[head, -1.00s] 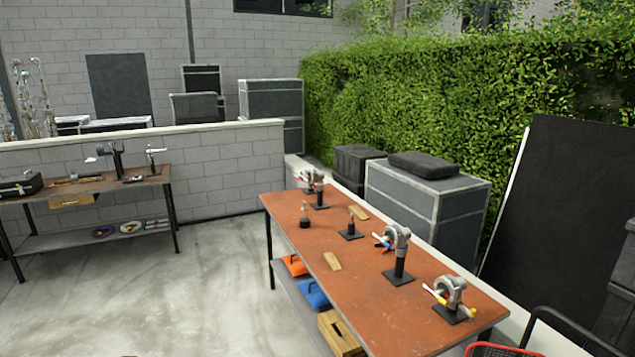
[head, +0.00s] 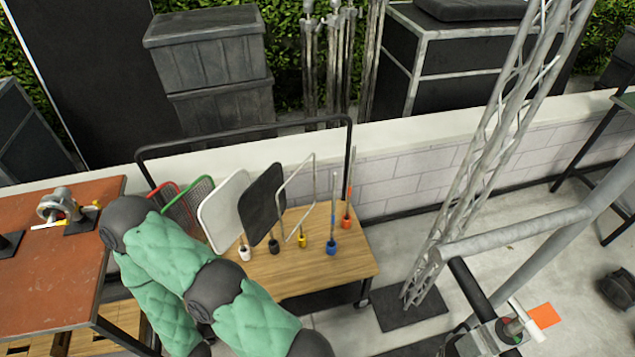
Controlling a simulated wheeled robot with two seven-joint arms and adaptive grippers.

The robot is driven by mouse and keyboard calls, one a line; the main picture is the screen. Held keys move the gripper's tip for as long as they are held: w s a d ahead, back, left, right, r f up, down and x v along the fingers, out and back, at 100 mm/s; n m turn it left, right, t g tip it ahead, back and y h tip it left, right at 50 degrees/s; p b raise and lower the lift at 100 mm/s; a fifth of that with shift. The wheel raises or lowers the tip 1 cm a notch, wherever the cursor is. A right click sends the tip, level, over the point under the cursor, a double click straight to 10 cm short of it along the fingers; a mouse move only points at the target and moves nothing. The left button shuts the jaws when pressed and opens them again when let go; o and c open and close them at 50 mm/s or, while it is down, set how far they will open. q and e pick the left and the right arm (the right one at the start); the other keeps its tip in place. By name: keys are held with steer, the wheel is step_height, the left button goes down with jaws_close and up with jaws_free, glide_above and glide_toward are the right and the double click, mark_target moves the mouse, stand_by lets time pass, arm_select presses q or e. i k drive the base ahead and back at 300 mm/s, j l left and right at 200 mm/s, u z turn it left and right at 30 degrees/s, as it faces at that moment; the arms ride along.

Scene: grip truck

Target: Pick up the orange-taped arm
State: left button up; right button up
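On a small wooden-topped cart (head: 300,280) stand several items with coloured collars. The orange-taped arm (head: 347,219) is a thin upright rod with an orange collar near its base, at the cart's far right. A blue-collared rod (head: 332,243) stands just in front and left of it. Farther left are a yellow-collared open wire frame (head: 303,240), a black panel (head: 264,205) and a white panel (head: 223,208). My green-padded arm (head: 180,250) covers the cart's left front. Neither gripper is in view, so nothing shows at the orange arm.
A black rail (head: 250,133) rises behind the cart. The orange table (head: 50,275) stands left, with a clamp head (head: 60,205) on it. A lattice truss (head: 480,150) on a dark base plate and grey pipes (head: 515,235) stand right. An orange square (head: 544,316) shows at lower right.

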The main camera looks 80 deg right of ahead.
mark_target(355, 148)
steer(key=i+z, duration=0.25)
steer(key=z, duration=0.15)
steer(key=i+z, duration=0.3)
steer(key=z, duration=1.65)
steer(key=i+l, duration=0.4)
steer(key=l+u, duration=0.05)
steer(key=l, duration=0.05)
